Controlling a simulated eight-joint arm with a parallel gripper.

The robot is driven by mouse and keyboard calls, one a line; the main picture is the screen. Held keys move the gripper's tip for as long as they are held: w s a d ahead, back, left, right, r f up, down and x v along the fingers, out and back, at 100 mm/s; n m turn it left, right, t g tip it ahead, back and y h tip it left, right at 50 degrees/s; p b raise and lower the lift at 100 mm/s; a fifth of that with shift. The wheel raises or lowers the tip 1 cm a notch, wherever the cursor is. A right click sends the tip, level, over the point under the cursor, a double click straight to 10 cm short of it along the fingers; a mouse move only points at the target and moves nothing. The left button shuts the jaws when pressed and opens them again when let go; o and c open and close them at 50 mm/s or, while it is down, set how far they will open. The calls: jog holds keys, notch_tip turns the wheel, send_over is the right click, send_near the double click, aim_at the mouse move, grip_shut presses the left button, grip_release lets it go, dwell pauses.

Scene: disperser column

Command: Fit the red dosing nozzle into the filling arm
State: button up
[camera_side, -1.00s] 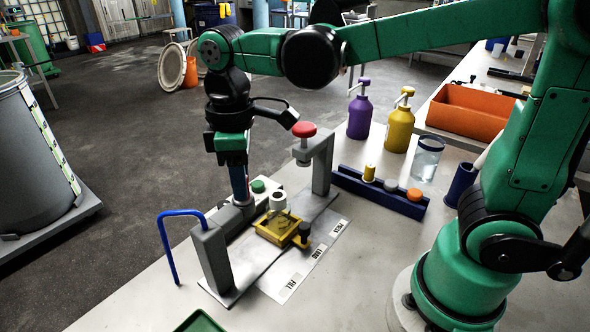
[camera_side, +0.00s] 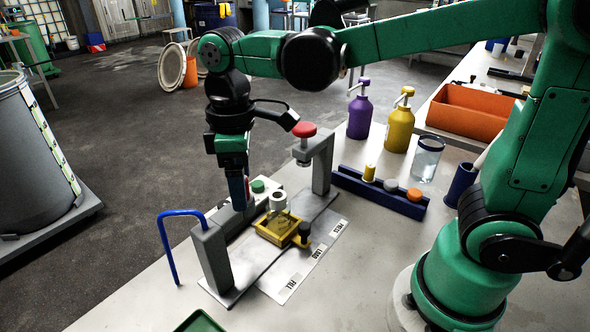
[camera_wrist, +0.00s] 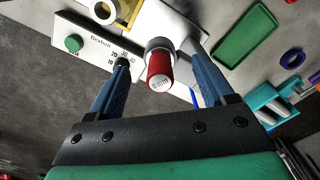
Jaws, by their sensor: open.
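The red dosing nozzle (camera_wrist: 158,75), with a white label on its end, stands in a grey collar (camera_wrist: 159,44) of the grey filling arm (camera_wrist: 180,22) in the wrist view. In the side view the filling arm (camera_side: 212,255) is a grey post with a blue tube, and a sliver of the nozzle's red (camera_side: 246,188) shows beside a finger. My gripper (camera_wrist: 159,60) is open, its blue fingers either side of the nozzle with gaps. It also shows in the side view (camera_side: 239,200). How deep the nozzle sits is hidden.
A white control box with a green button (camera_wrist: 74,43) stands close by. A yellow frame (camera_side: 279,228) and a grey press with a red knob (camera_side: 303,129) are to the right. A blue rack (camera_side: 380,190) and pump bottles (camera_side: 359,115) stand behind. A green tray (camera_wrist: 249,36) lies nearby.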

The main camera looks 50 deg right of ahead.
jog(key=shift+o, duration=1.3)
jog(key=shift+r, duration=3.5)
jog(key=shift+f, duration=3.5)
jog(key=shift+r, duration=3.5)
